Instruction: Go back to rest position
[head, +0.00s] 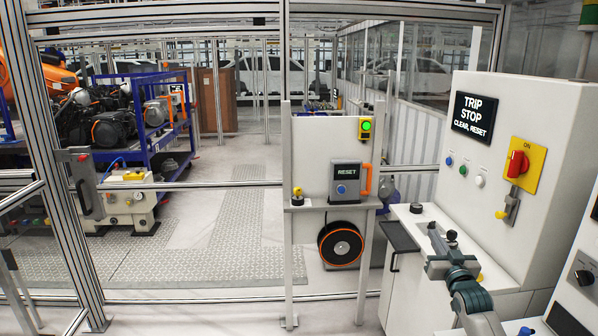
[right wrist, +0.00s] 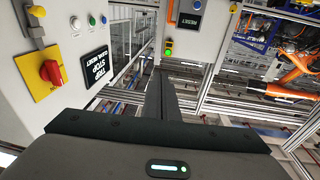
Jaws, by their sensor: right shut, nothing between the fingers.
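My right gripper (head: 434,232) shows in the head view at the lower right, in front of the white control cabinet (head: 545,110) and over the white counter below it. Its fingers are together with nothing between them. In the right wrist view the shut fingers (right wrist: 164,98) point away from the camera, with clear space around their tips. My left gripper is not in the head view.
The cabinet carries a "TRIP STOP CLEAR, RESET" display (head: 473,117), a red rotary switch (head: 517,164) and small buttons. A stand with a RESET box (head: 346,182) and a green light (head: 366,125) is left of my gripper. Metal fence posts (head: 283,110) frame the floor beyond.

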